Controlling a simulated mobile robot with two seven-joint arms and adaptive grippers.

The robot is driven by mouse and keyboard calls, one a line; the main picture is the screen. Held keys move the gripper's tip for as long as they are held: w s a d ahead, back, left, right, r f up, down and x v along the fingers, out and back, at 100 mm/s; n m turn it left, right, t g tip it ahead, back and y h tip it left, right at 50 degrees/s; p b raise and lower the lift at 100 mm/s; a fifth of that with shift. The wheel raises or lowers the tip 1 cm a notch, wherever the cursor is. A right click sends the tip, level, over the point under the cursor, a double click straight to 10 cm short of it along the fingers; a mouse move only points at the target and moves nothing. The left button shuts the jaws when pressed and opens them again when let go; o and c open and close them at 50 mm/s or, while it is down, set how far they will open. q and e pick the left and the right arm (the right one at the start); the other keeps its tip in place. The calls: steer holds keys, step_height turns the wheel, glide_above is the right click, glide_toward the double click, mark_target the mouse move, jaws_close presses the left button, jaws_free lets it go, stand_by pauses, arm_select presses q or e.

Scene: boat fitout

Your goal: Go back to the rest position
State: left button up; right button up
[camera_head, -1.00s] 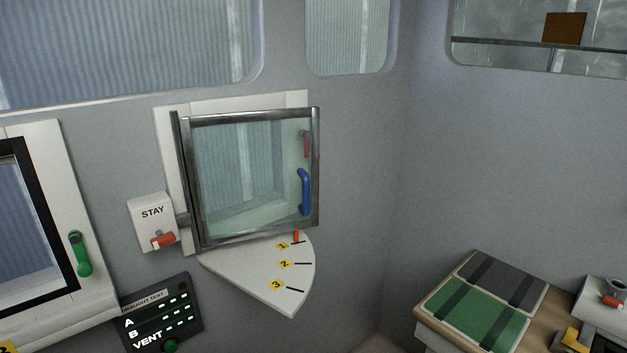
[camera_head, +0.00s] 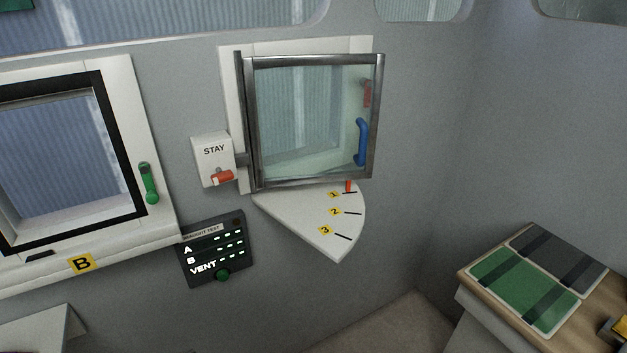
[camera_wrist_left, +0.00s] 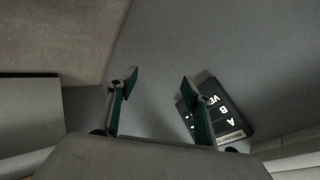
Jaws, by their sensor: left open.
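My left gripper (camera_wrist_left: 153,88) shows in the left wrist view, with its two fingers spread apart and nothing between them. Beyond it are the grey wall and, to the right, the dark draught test panel (camera_wrist_left: 226,110), seen upside down. Neither of my grippers shows in the head view. There the hinged window (camera_head: 312,120) with a blue handle (camera_head: 360,143) stands ajar above a white quadrant plate (camera_head: 310,215) marked 1, 2, 3. The red pointer (camera_head: 348,186) is by mark 1.
A STAY box (camera_head: 213,155) with a red lever is left of the window. Window B (camera_head: 150,125) with a green handle is farther left. The draught panel (camera_head: 214,250) is below. A bench (camera_head: 466,279) with green and grey mats is at right. Open floor (camera_head: 385,325) lies between.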

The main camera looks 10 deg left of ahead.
arm_select(q)
steer(key=s+d+f+n+t+h, duration=0.1)
steer(key=d+f+h, duration=0.3)
steer(key=d+f, duration=0.5)
steer(key=shift+s+f+n+t, duration=0.15)
steer(key=shift+f+n+t, duration=0.55)
steer(key=shift+f+n, duration=0.15)
